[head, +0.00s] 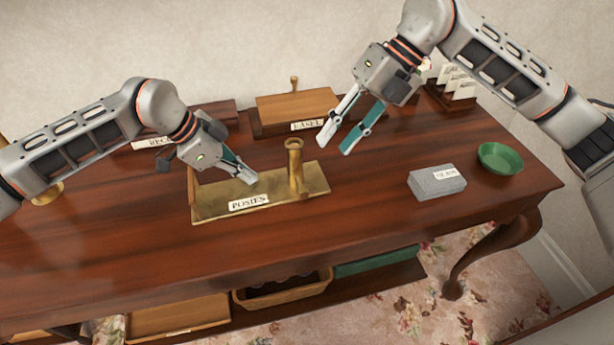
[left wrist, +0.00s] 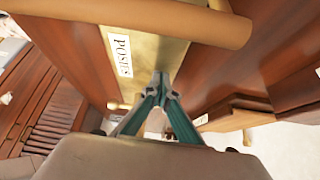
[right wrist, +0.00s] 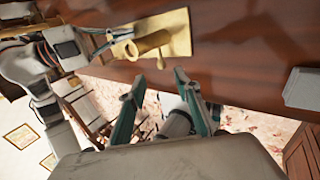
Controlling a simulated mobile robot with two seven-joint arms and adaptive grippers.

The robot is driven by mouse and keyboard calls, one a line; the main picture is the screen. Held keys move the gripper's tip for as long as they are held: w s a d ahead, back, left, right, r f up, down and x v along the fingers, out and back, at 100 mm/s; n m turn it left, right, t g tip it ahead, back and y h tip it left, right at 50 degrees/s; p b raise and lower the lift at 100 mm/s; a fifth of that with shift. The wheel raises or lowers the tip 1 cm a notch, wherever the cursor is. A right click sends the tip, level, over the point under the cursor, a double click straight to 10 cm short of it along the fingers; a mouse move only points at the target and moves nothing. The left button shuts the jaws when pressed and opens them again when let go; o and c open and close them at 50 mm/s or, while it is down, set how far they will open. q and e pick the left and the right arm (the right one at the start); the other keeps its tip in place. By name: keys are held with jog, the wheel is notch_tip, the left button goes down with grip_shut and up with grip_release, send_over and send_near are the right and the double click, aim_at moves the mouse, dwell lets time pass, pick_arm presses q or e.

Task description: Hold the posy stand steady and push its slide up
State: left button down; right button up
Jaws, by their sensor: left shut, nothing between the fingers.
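The brass posy stand (head: 215,207) stands on the table, with a flat base plate labelled POSIES. An upright brass post (head: 295,170) with a wider top rises at its right part. I cannot tell a separate slide on it. My left gripper (head: 249,179) is shut and empty, its tips low over the plate, left of the post; contact is unclear. The left wrist view shows its closed tips (left wrist: 161,82) in front of the plate (left wrist: 150,60). My right gripper (head: 334,146) is open and empty, up and right of the post. The post also shows in the right wrist view (right wrist: 145,44).
Behind the stand is a wooden easel box (head: 295,108) with a label. To the right lie a grey stack (head: 433,183) and a green bowl (head: 501,157). A rack of white cards (head: 455,85) stands at the back right. The table's front is clear.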

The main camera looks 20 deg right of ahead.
aim_at(302, 185)
jog(key=x, duration=1.2)
jog(key=shift+f, duration=0.1)
jog(key=shift+c, duration=0.5)
